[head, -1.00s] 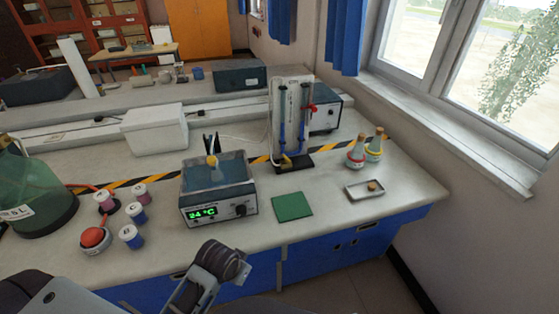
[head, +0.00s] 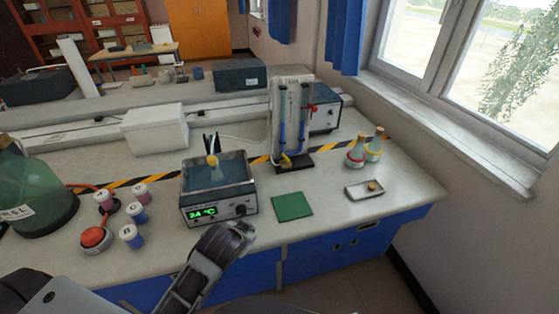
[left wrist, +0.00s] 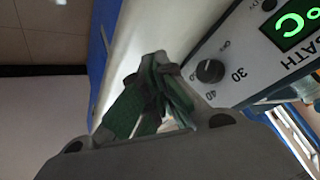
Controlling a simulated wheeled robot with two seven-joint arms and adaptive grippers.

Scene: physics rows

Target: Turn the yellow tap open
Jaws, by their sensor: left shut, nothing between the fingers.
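The yellow tap (head: 287,159) is a small yellow piece low on the front of the stand with blue-filled tubes (head: 292,125), near its dark base. How its handle is turned is too small to tell. My left gripper (head: 245,230) is in front of the water bath (head: 218,190), low and well short of the tap. In the left wrist view the fingers (left wrist: 160,85) with green pads are shut and empty, beside the bath's dial (left wrist: 210,71). The tap does not show in that view. My right gripper is not in view.
A green mat (head: 292,206) lies right of the bath. Two stoppered flasks (head: 356,156) and a small tray (head: 365,195) stand farther right. Labelled pots (head: 136,212), a red button (head: 95,237) and a large green bottle (head: 30,190) are at left.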

